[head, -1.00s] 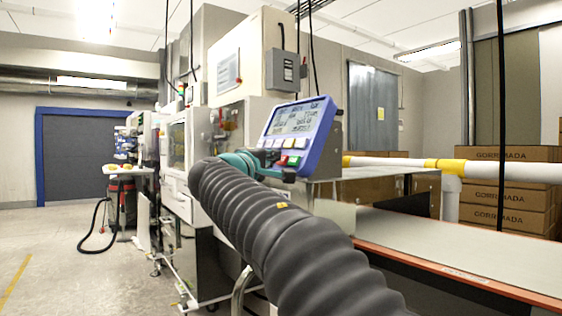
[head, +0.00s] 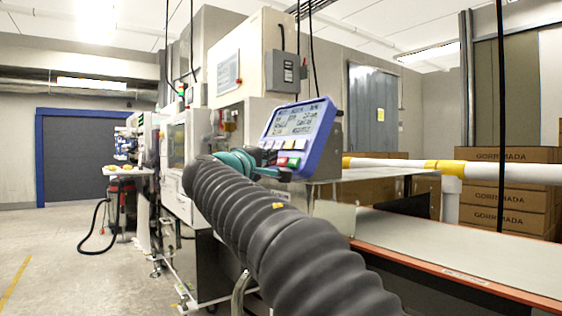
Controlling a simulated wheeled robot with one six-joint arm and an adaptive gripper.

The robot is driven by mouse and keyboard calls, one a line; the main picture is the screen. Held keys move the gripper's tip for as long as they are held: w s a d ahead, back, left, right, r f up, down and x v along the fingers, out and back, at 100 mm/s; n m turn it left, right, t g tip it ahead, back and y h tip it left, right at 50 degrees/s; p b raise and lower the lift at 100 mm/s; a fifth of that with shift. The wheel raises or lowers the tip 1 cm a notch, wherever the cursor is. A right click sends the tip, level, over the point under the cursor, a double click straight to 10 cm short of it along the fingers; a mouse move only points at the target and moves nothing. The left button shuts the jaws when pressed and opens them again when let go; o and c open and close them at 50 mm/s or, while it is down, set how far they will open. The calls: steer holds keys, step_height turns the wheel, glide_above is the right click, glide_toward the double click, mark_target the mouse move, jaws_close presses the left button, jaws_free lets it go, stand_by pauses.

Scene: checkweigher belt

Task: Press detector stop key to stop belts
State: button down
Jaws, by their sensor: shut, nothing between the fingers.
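The detector panel (head: 301,131) is a blue-framed box with a grey screen, tilted, right of the picture's middle. Coloured keys run along its lower edge. My gripper (head: 272,157) is a small dark shape past the teal wrist, shut and empty, at the panel's lower left keys. My arm hides part of the panel's lower left. I cannot tell whether the fingertips touch a key.
A wide grey belt (head: 440,248) with an orange-red side rail runs along the right. A white and yellow pipe (head: 400,165) crosses behind it. Cartons (head: 510,195) are stacked at the far right. Machine cabinets stand behind the panel. The floor (head: 70,255) at left is open.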

steer(key=s+a+r+p, duration=0.2)
steer(key=s+a, duration=0.1)
steer(key=a, duration=0.1)
steer(key=shift+a+r, duration=0.3)
steer(key=shift+r, duration=0.05)
stand_by(0.4)
stand_by(0.5)
